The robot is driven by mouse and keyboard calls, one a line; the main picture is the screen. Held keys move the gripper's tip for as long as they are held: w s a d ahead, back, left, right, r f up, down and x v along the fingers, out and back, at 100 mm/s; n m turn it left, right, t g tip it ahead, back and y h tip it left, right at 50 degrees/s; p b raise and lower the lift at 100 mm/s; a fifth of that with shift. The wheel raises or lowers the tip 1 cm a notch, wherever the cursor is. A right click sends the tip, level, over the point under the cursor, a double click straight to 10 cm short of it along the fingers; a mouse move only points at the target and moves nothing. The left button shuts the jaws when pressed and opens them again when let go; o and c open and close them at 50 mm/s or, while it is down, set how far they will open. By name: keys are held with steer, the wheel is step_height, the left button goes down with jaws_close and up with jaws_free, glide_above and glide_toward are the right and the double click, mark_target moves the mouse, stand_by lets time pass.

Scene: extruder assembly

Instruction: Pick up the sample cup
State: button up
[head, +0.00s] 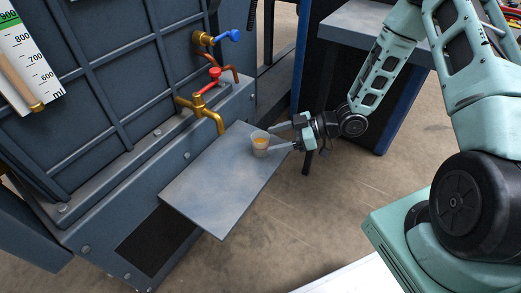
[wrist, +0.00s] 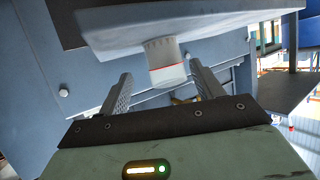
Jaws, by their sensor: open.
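The sample cup (head: 260,145) is a small pale cup with orange contents seen from above. It stands upright on the grey shelf (head: 205,185), near the shelf's right edge and below the taps. My gripper (head: 272,139) comes in from the right, open, with one finger on the far side and one on the near side of the cup. In the wrist view, which looks upside down, the cup (wrist: 165,60) shows a red band and sits ahead, between the lines of the two open fingers (wrist: 161,73). I cannot tell whether a finger touches it.
A brass tap with a red handle (head: 208,85) hangs over the shelf's back edge. A second tap with a blue handle (head: 229,36) is farther back. A grey-topped bench (head: 350,22) stands behind my arm. The front of the shelf is clear.

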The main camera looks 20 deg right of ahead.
mark_target(253, 148)
steer(key=b+x, duration=0.1)
steer(key=x, duration=0.1)
steer(key=b+x, duration=0.2)
steer(key=x, duration=0.1)
steer(key=shift+s+a+f, duration=0.25)
steer(key=shift+a+f, duration=0.05)
steer(key=shift+f, duration=0.2)
steer(key=shift+w+a, duration=0.1)
steer(key=shift+a, duration=0.2)
steer(key=c, duration=1.1)
step_height(253, 148, up, 10)
steer(key=p, duration=0.4)
steer(key=shift+p, duration=0.4)
